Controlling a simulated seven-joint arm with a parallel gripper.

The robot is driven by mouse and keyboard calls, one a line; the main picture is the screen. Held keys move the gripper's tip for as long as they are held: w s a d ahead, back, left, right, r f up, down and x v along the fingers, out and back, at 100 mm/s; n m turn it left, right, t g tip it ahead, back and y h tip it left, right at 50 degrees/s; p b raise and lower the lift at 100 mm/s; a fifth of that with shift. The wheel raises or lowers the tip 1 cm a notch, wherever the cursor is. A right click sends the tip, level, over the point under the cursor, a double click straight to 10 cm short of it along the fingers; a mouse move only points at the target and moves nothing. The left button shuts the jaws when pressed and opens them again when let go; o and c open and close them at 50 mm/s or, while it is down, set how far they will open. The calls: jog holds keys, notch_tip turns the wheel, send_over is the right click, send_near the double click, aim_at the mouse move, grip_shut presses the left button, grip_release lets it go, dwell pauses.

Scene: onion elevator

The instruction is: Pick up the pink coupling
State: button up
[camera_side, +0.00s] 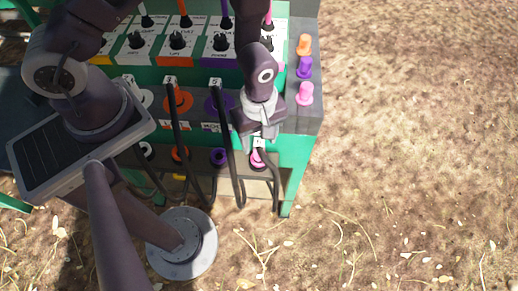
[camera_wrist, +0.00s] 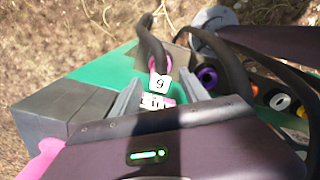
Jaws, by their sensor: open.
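In the side view a pink coupling-like piece (camera_side: 304,93) stands on the dark ledge at the right, in front of a purple and an orange one. A second pink ring (camera_side: 258,158) sits in the lower row at the end of a black hose. My gripper (camera_side: 261,139) is just above this lower ring, left of the ledge piece. In the wrist view my gripper (camera_wrist: 158,97) has its fingers apart, with white number tags between them. The pink ring on the hose (camera_wrist: 162,64) lies beyond the fingertips, partly hidden by a tag. A blurred pink piece (camera_wrist: 42,160) is at the lower left.
Black hoses (camera_side: 175,125) hang in front of the panel, close to my gripper's left. Orange (camera_side: 304,44) and purple (camera_side: 304,67) pieces stand behind the ledge's pink one. A purple ring (camera_side: 219,157) is left of the lower pink ring. Ground to the right is open.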

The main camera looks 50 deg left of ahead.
aim_at(259, 151)
notch_tip(259, 151, down, 6)
jog(key=shift+r, duration=0.15)
grip_shut()
